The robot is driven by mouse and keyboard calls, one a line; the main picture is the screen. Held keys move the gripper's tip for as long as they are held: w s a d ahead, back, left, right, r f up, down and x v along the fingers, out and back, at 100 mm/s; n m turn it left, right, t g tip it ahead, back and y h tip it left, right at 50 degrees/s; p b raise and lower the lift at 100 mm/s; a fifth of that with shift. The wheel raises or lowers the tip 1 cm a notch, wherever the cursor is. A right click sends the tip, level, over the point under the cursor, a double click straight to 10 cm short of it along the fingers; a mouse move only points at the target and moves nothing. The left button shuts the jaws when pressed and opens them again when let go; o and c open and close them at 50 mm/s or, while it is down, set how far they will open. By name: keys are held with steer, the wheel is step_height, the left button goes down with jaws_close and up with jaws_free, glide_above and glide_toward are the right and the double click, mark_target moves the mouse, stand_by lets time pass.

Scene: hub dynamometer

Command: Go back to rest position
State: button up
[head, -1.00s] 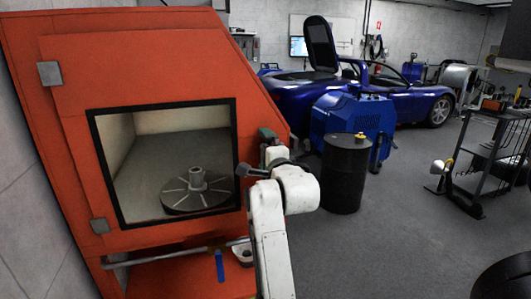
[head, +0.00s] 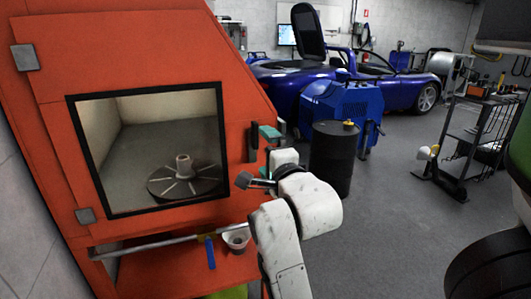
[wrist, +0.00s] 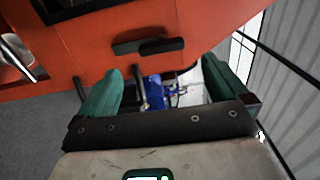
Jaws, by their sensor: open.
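My gripper (wrist: 163,85) is open in the wrist view, with its two teal fingers apart and nothing between them. In the head view my gripper (head: 270,142) is beside the right edge of the orange cabinet (head: 230,105), near the dark handle (head: 253,143) of its door. The handle also shows in the wrist view (wrist: 148,46), beyond the fingers and apart from them. In the head view my white arm rises from the bottom centre, and much of the gripper is hard to make out.
The cabinet window shows a slotted disc (head: 187,183) inside. A small white cup (head: 236,239) and a blue-handled tool (head: 210,252) are at the cabinet's lower ledge. A black drum (head: 333,160), a blue machine (head: 345,105) and a blue car (head: 400,90) stand behind.

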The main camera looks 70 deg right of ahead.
stand_by(0.4)
steer(key=w+a+f+n+g+y+p, duration=0.3)
steer(key=a+f+n+y+p, duration=0.5)
steer(key=a+f+n, duration=0.6)
steer(key=s+a+f+n+g+y+p, duration=0.3)
steer(key=s+a+f+n+g+y, duration=0.2)
steer(key=s+a+f+n, duration=0.8)
steer(key=s+f+n+g, duration=0.1)
steer(key=g, duration=0.1)
steer(key=shift+s+a+g+y, duration=0.15)
steer(key=shift+s+g+y, duration=0.05)
steer(key=shift+g+y, duration=0.1)
steer(key=shift+r, duration=0.1)
